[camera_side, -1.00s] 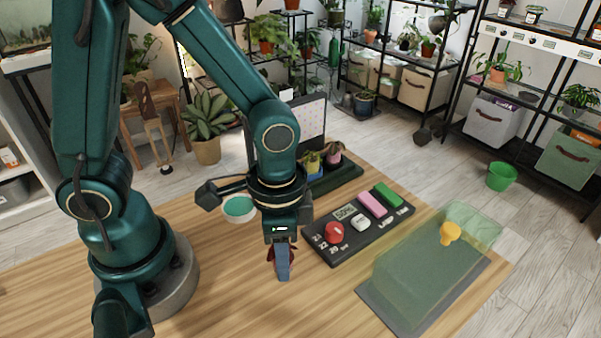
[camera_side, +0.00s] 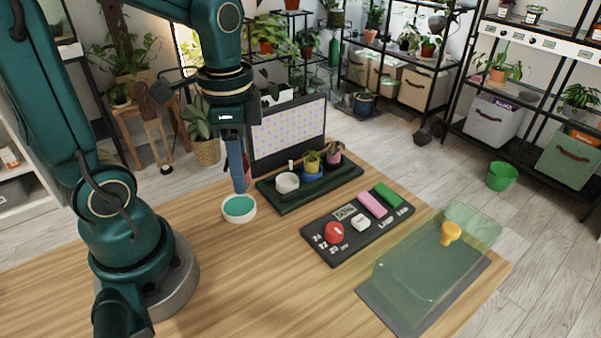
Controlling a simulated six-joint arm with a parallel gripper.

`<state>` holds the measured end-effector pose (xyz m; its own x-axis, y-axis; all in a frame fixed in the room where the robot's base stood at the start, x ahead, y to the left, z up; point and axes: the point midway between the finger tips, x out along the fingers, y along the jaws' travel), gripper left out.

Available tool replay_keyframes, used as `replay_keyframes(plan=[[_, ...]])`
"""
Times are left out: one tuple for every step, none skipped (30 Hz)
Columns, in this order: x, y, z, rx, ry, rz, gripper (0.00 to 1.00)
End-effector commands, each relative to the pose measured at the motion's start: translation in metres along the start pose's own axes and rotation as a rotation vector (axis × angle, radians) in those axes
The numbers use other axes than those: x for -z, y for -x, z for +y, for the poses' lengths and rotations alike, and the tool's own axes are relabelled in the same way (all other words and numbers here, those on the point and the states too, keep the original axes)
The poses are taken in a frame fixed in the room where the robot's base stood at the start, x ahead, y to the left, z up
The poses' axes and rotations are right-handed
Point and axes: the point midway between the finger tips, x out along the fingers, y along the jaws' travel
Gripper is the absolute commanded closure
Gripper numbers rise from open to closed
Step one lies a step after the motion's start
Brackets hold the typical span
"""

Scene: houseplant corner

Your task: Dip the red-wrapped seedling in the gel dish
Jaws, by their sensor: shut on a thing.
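The gel dish (camera_side: 226,213) is a small white round dish with teal gel, standing on the wooden table left of the planting tray. My gripper (camera_side: 241,188) points down just above the dish, near its far side in the picture. It is shut on the red-wrapped seedling (camera_side: 248,172), of which only a thin reddish edge shows beside the blue-grey finger. The rest of the seedling is hidden behind the finger. I cannot tell whether its lower end touches the gel.
A dark green tray (camera_side: 293,205) holds a white cup (camera_side: 287,183), a blue-wrapped seedling (camera_side: 312,170) and a pink-wrapped one (camera_side: 334,155). A dotted panel (camera_side: 290,133) stands behind. A control panel (camera_side: 345,250) and a clear green cover (camera_side: 425,265) are at right. The front table is clear.

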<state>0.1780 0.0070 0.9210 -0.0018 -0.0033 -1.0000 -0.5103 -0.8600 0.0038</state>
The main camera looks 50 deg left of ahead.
Motion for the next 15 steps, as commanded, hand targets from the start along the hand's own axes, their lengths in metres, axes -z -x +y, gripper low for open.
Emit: replay_keyframes(plan=[[0.001,0.001,-0.004,0.000,-0.017,-0.001,1.00],[0.002,0.000,-0.006,0.000,-0.035,-0.001,1.00],[0.002,-0.003,-0.012,-0.002,-0.052,-0.003,1.00],[0.002,-0.006,-0.017,-0.003,-0.063,-0.004,1.00],[0.000,-0.011,-0.023,-0.005,-0.067,-0.005,1.00],[-0.003,-0.016,-0.029,-0.005,-0.067,-0.005,1.00],[-0.005,-0.020,-0.034,-0.005,-0.066,-0.005,1.00],[-0.007,-0.024,-0.038,-0.004,-0.060,-0.004,1.00],[-0.011,-0.028,-0.042,-0.003,-0.053,-0.003,1.00],[-0.013,-0.030,-0.044,-0.003,-0.041,-0.003,1.00],[-0.015,-0.033,-0.046,-0.001,-0.031,-0.002,1.00],[-0.018,-0.035,-0.047,-0.001,-0.017,-0.002,1.00],[-0.020,-0.036,-0.048,0.001,-0.007,-0.001,1.00],[-0.021,-0.038,-0.048,0.001,0.001,-0.001,1.00],[-0.022,-0.040,-0.049,0.001,0.006,-0.001,1.00]])
